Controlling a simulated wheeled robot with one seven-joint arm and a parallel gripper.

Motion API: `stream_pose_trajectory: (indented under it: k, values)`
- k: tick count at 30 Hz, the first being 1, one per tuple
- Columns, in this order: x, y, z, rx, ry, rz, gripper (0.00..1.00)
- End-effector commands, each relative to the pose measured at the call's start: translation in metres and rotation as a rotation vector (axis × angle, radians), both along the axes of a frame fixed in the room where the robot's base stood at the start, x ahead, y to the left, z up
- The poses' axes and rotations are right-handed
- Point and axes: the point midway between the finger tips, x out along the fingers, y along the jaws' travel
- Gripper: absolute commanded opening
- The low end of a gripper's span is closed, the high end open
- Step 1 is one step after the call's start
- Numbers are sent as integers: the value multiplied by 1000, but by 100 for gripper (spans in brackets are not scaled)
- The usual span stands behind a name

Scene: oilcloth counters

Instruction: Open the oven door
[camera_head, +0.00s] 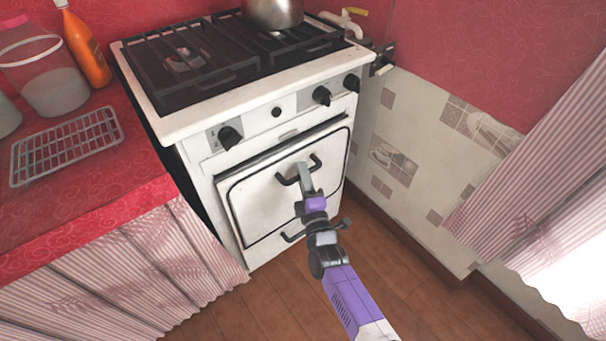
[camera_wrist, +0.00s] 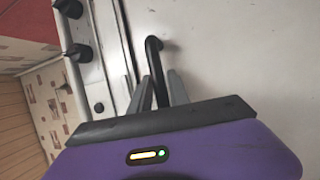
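The white oven door (camera_head: 258,205) is on the front of the white stove, below the knobs. It looks closed, with a dark seam along its top edge. A black bar handle (camera_head: 315,160) is on the upper part of the door. My gripper (camera_head: 304,178) is at this handle and hides part of it. In the wrist view, the black handle (camera_wrist: 153,52) runs between the two grey fingers of my gripper (camera_wrist: 158,88). The fingers are apart, one on each side of it. Whether either finger touches the handle is unclear.
A second dark handle (camera_head: 292,238) is low on the stove front. A metal pot (camera_head: 272,12) stands on the stovetop. A red counter (camera_head: 135,165) with a wire rack (camera_head: 66,147) adjoins on the left. A tiled wall (camera_head: 420,135) is close on the right. Wooden floor lies in front.

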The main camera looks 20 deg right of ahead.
Motion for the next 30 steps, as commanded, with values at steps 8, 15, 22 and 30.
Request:
stream_pose_trajectory:
  k: [8, 15, 22, 30]
  values:
    - [0, 0, 0, 0, 0, 0, 0]
    - [0, 0, 0, 0, 0, 0, 0]
    - [0, 0, 0, 0, 0, 0, 0]
    - [0, 0, -1, 0, 1, 1, 0]
